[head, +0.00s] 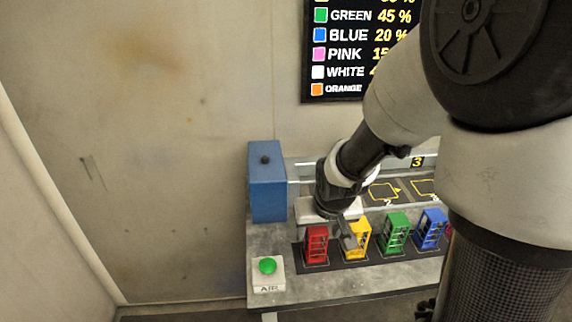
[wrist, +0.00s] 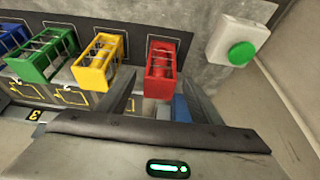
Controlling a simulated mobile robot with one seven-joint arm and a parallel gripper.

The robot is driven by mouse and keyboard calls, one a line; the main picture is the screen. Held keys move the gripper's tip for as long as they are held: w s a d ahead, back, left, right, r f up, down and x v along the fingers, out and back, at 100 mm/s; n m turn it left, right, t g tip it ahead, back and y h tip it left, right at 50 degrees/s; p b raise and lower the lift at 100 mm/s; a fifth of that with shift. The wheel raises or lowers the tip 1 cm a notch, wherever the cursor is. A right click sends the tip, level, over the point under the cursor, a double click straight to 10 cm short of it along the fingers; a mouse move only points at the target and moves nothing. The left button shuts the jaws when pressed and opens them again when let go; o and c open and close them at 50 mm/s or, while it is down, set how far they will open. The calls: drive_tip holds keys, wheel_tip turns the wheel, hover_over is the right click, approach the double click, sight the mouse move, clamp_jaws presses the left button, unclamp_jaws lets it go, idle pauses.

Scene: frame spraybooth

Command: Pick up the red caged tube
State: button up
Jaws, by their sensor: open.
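The red caged tube (head: 316,244) stands upright at the left end of a row of coloured caged tubes on a dark strip. In the wrist view the red caged tube (wrist: 161,69) appears between and beyond my two fingers. My gripper (head: 341,230) is open and empty, above and just behind the red and yellow tubes in the head view. In the wrist view my gripper (wrist: 157,88) has its fingers spread on either side of the red tube's line. I cannot tell any contact with it.
The yellow caged tube (head: 358,239) stands close beside the red one, then green (head: 396,233) and blue (head: 432,229) ones. A green AIR button (head: 267,266) sits at the front left. A blue box (head: 267,181) stands behind. A colour list board (head: 340,60) hangs on the wall.

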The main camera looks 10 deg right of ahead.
drive_tip(key=b+x, duration=0.1)
drive_tip(key=x, duration=0.6)
drive_tip(key=shift+w+f, duration=0.25)
drive_tip(key=shift+f, duration=0.05)
